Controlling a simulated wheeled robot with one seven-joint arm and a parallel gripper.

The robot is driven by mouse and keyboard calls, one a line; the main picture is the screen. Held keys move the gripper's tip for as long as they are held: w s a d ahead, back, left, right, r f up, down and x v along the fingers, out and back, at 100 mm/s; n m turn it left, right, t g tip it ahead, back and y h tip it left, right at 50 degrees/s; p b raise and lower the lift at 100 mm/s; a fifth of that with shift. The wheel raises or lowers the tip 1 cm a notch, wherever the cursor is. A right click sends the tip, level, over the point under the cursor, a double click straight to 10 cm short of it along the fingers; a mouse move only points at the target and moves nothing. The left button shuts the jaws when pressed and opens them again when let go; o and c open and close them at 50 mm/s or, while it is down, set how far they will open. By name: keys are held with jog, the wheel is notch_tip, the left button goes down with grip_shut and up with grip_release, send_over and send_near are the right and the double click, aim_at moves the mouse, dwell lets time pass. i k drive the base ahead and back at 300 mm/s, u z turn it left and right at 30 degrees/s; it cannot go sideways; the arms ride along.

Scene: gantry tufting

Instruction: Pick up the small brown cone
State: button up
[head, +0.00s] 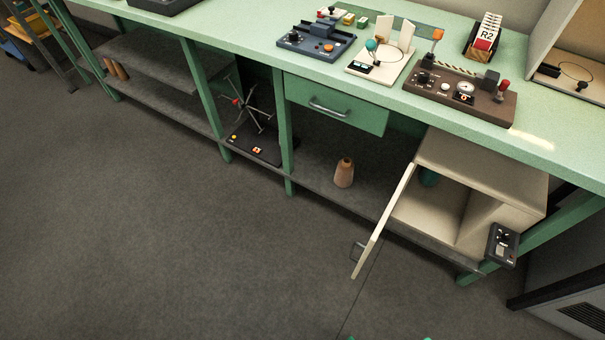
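A small brown cone (344,173) stands upright on the grey lower shelf under the green bench, below the drawer and left of the open cabinet. It has a narrower, rounded top and a dark spot at its tip. Several brown-orange cones (117,70) stand close together at the far left on another part of the lower shelving. A teal object (430,177) sits inside the cabinet, partly hidden. I cannot make out my gripper in the head view; only small green bits show at the bottom edge, and I cannot tell what they are.
The cream cabinet's door (384,222) stands open toward the floor, right of the cone. A green bench leg (286,150) and a spoked winder (247,110) are to its left. The grey floor (180,240) in front is clear.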

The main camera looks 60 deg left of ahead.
aim_at(345, 171)
jog(key=u, duration=0.65)
jog(key=i, duration=1)
jog(key=z, duration=0.05)
